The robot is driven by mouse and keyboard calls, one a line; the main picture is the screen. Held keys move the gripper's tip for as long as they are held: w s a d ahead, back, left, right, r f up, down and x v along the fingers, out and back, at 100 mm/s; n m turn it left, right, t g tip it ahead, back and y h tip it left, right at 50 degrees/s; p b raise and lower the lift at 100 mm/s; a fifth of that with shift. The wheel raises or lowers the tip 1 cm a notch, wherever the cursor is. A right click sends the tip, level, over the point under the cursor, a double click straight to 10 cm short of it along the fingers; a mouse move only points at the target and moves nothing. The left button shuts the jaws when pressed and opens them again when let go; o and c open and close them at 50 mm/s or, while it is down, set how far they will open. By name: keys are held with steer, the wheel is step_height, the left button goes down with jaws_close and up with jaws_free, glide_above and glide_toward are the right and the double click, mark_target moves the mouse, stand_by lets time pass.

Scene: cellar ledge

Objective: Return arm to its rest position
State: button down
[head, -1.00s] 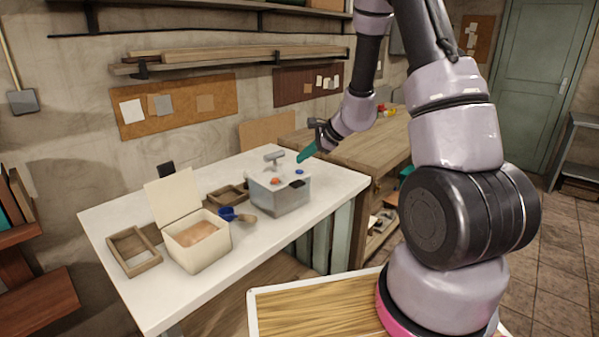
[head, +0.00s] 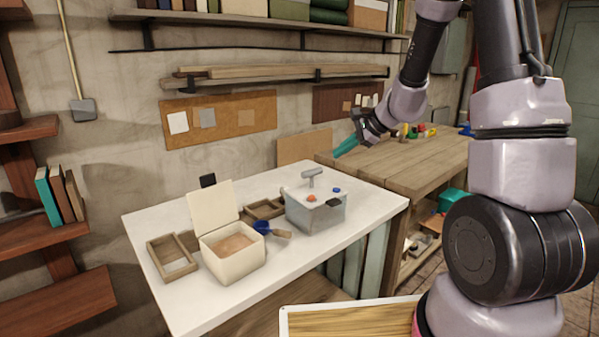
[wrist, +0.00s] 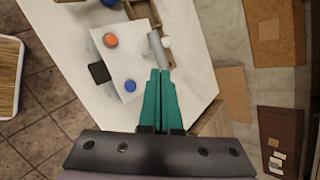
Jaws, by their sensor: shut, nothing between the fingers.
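My gripper (head: 345,147) is raised above the back right corner of the white table, with its teal fingers pointing left and down. In the wrist view the two teal fingers (wrist: 160,76) lie together, shut and empty. Past their tips is the grey box (head: 318,214) with a pale lid, a grey handle, and orange and blue knobs. The gripper is apart from it and touches nothing that I can see.
The white table (head: 190,318) also holds an open cream box (head: 232,262), a blue scoop (head: 262,227) and wooden trays (head: 172,257). A wooden workbench (head: 420,160) stands to the right. Wall shelves with planks (head: 280,75) hang behind. Air around the gripper looks clear.

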steer(key=s+a+r+n, duration=0.1)
steer(key=s+r+n, duration=0.2)
steer(key=s+r, duration=0.4)
steer(key=s+d+r+n+h, duration=0.2)
steer(key=s+r, duration=0.4)
steer(key=s, duration=0.4)
steer(key=s+d+r+n+t+h, duration=0.1)
steer(key=s+d+r+n+h, duration=0.2)
steer(key=s+r+n, duration=0.3)
steer(key=s+d, duration=0.1)
steer(key=s, duration=0.3)
steer(key=shift+d+n, duration=0.3)
steer(key=shift+d, duration=0.1)
